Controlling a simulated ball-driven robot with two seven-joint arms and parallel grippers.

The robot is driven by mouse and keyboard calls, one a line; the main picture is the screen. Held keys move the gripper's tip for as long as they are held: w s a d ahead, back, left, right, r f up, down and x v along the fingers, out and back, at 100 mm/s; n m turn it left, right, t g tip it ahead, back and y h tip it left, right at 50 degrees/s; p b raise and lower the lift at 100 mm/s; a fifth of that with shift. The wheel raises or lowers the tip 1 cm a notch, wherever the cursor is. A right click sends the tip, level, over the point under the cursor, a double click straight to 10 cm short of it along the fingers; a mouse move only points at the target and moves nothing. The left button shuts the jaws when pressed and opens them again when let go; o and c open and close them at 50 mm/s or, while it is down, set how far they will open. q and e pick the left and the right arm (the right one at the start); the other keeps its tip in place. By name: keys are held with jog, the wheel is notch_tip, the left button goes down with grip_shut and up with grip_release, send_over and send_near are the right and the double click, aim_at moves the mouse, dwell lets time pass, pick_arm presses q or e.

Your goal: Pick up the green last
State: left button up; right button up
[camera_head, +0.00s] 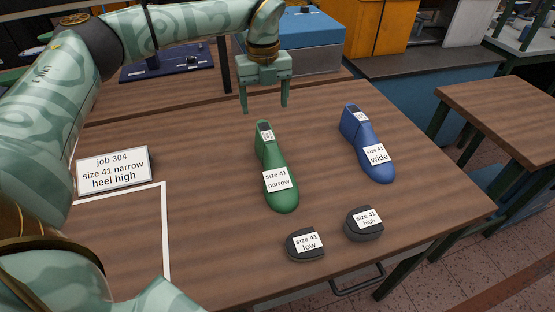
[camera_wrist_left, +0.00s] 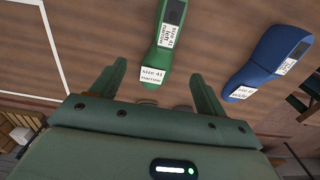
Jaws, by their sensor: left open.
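The green last (camera_head: 274,178) lies on the wooden table near the middle, with a white label reading "size 41 narrow". My left gripper (camera_head: 266,108) is open and empty above the table, just beyond the far end of the green last and apart from it. In the left wrist view the green last (camera_wrist_left: 165,45) shows ahead of the open fingers of my left gripper (camera_wrist_left: 158,82), roughly between them in the picture. My right gripper is in neither view.
A blue last (camera_head: 369,150) labelled "wide" lies to the right. Two dark heel pieces, "low" (camera_head: 305,244) and "high" (camera_head: 363,224), sit near the front edge. A job card (camera_head: 114,168) and a white outlined area (camera_head: 165,230) are at left. A blue box (camera_head: 302,42) stands behind.

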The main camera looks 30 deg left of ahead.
aim_at(270, 140)
pick_arm(q)
jog(key=f+b, duration=0.1)
jog(key=f, duration=0.4)
jog(key=f+b, duration=0.1)
jog(key=f, duration=0.5)
jog(key=shift+w+d+b, duration=0.2)
jog(key=shift+b, duration=0.1)
jog(key=f, duration=0.1)
jog(key=f+b, duration=0.1)
jog(key=f, duration=0.1)
jog(key=f+b, duration=0.1)
jog(key=f, duration=0.1)
jog(key=shift+w+d+f, duration=0.1)
jog(key=shift+w+d, duration=0.05)
jog(key=shift+w, duration=0.15)
jog(key=shift+r, duration=0.2)
jog(key=c, duration=1.5)
